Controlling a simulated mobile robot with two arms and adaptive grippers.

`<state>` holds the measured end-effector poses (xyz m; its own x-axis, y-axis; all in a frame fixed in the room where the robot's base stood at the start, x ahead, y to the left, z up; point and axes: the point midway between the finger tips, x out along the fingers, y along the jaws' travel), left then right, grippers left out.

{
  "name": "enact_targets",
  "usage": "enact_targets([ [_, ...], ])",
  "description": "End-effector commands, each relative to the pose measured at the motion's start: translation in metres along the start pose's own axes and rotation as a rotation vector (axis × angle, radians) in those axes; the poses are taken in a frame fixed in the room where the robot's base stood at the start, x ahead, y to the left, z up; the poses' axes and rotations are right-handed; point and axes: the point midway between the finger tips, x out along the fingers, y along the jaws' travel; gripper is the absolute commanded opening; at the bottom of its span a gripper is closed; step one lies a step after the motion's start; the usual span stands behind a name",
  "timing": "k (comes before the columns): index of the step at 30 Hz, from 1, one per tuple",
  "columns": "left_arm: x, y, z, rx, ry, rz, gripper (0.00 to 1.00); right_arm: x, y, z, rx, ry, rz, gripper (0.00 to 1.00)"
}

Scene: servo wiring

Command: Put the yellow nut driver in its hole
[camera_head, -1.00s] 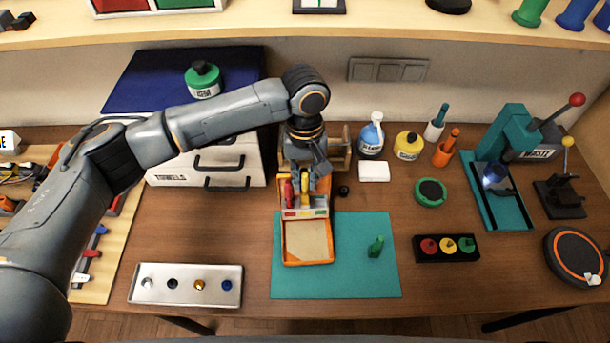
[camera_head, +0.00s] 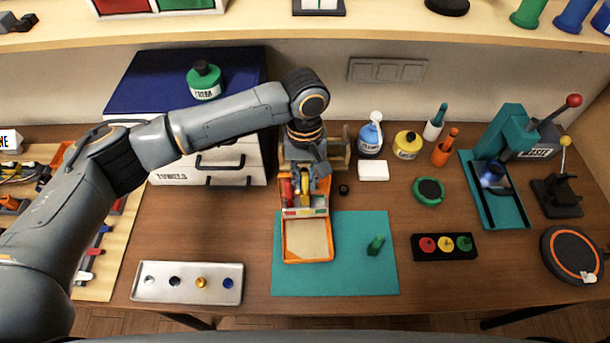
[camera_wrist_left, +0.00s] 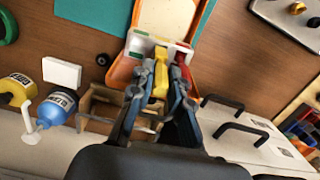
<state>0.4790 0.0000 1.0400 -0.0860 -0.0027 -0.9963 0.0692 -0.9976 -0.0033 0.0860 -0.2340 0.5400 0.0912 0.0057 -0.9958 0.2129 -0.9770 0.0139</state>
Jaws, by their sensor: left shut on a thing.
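My left gripper (camera_head: 305,186) is shut on the yellow nut driver (camera_wrist_left: 160,78), whose handle shows between the two fingers in the left wrist view. The driver is at the white rack (camera_head: 305,213) at the back of an orange tray (camera_head: 283,240). A red nut driver (camera_wrist_left: 182,62) stands in the rack beside it and also shows in the head view (camera_head: 286,190). The rack front has red, yellow and green marks. The yellow driver's lower end is hidden, so I cannot tell whether it is in its hole. My right gripper is out of view.
A green driver-like piece (camera_head: 376,245) stands on the teal mat (camera_head: 350,280). A wooden frame (camera_head: 340,150) is close behind the rack, and white drawers (camera_head: 215,165) stand to the left. A small black knob (camera_head: 344,190) lies right of the rack.

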Motion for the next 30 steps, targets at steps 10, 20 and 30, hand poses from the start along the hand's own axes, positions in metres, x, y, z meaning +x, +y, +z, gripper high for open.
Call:
enact_targets([
  [10,0.006,0.0,0.0,0.0,-0.001,0.0,0.0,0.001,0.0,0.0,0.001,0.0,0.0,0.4],
  [20,0.011,0.0,0.0,0.0,-0.001,0.0,0.0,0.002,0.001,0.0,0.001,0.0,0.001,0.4],
  [30,0.016,0.0,0.0,0.0,-0.001,0.0,0.0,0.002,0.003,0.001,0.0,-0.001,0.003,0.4],
])
